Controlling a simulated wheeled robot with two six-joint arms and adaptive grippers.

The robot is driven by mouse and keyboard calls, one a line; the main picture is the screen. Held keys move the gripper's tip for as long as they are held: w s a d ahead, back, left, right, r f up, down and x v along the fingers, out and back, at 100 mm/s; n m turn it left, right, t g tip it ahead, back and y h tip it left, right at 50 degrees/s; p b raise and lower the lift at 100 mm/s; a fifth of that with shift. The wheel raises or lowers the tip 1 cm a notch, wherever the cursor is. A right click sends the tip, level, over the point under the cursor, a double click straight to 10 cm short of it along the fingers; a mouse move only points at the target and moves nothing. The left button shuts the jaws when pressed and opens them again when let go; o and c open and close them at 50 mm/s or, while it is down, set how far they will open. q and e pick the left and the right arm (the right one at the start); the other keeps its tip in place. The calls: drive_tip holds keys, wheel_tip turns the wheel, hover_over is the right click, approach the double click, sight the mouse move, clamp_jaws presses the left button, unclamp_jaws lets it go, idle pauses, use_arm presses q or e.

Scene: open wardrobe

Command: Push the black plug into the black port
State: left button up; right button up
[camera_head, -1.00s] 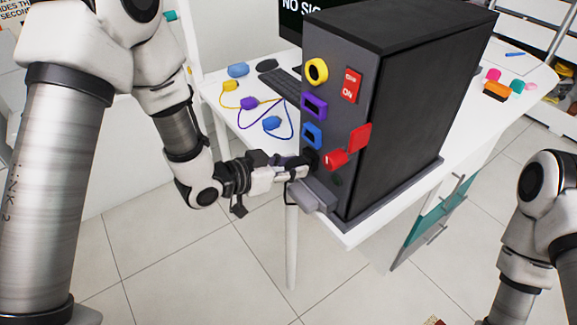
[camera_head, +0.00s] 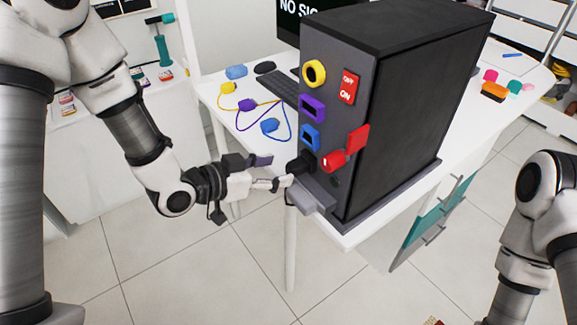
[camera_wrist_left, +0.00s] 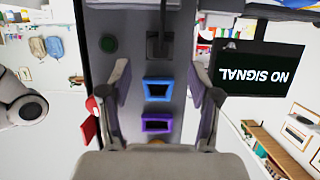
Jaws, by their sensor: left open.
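The black plug (camera_head: 301,163) sticks out of the lower front panel of the black computer tower (camera_head: 420,95), below the blue port (camera_head: 310,137). It also shows in the left wrist view (camera_wrist_left: 158,44), at the top of the panel. The black port is hidden behind the plug, and I cannot tell how deep the plug sits. My left gripper (camera_head: 272,172) is open and empty, just left of the plug in the head view. In the left wrist view its two fingers (camera_wrist_left: 160,82) stand apart with the panel beyond them. My right gripper is out of view.
Purple (camera_head: 312,107) and yellow (camera_head: 314,73) ports are higher up. Colored plugs with cables (camera_head: 247,104) lie on the white table (camera_head: 222,105). Floor left of the tower is clear.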

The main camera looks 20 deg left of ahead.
use_arm(q)
drive_tip(key=shift+v, duration=1.2)
drive_tip(key=shift+w+d, duration=0.1)
drive_tip(key=shift+f, duration=0.1)
drive_tip(key=s+f+n+g+y, duration=0.15)
drive_tip(key=s+f, duration=0.25)
drive_tip(key=f, duration=0.4)
drive_tip(key=s+f+g+y, duration=0.1)
drive_tip(key=s+f+g, duration=0.25)
drive_tip(key=f, duration=0.45)
drive_tip(key=s+f+n+g+y, duration=0.1)
drive_tip(key=s+f, duration=0.4)
drive_tip(key=f, duration=0.3)
drive_tip(key=s+a+f+n+g+y, duration=0.5)
drive_tip(key=s+a+f, duration=0.2)
drive_tip(key=s, duration=0.4)
drive_tip(key=shift+s+a, duration=0.15)
